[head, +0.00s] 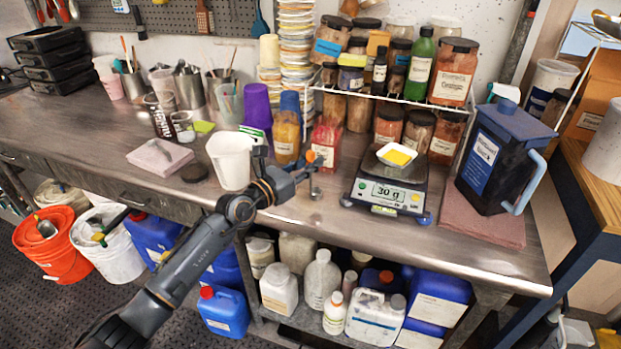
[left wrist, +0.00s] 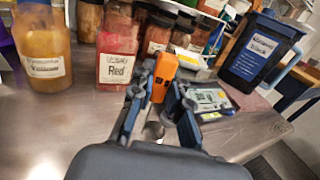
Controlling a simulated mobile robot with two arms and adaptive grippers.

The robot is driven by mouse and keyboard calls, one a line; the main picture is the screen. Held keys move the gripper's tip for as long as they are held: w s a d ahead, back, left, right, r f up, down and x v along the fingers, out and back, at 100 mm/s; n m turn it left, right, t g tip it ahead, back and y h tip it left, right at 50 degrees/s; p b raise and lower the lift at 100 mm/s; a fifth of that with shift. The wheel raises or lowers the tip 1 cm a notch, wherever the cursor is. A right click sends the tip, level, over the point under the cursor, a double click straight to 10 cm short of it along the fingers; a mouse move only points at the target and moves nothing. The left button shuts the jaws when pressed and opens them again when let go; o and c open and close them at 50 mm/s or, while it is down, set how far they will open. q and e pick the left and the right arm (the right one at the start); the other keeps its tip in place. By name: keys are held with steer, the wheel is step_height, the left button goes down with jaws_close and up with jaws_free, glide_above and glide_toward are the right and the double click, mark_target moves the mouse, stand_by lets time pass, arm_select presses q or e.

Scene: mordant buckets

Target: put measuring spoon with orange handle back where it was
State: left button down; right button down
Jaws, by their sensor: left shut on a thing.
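The measuring spoon's orange handle (left wrist: 165,73) shows in the left wrist view, upright between the fingertips of my left gripper (left wrist: 160,88). The gripper is shut on it. In the head view my left gripper (head: 294,177) is over the front part of the metal table (head: 300,212), between the white beaker and the scale. My right gripper is in neither view.
A jar labelled Red (left wrist: 118,62) and a yellow jar (left wrist: 45,60) stand behind the gripper. A white beaker (head: 230,160) is to its left, and a scale (head: 385,190) reading 30 g to its right. A blue lidded pitcher (head: 490,160) stands farther right.

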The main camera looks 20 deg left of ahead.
arm_select(q)
steer(key=shift+w+f, duration=0.3)
steer(key=shift+f, duration=0.1)
step_height(320, 180, down, 2)
steer(key=shift+f+b, duration=0.25)
steer(key=shift+b, duration=0.55)
steer(key=shift+f, duration=0.25)
steer(key=shift+f, duration=0.2)
steer(key=c, duration=1.3)
jaws_free()
steer(key=shift+r, duration=0.1)
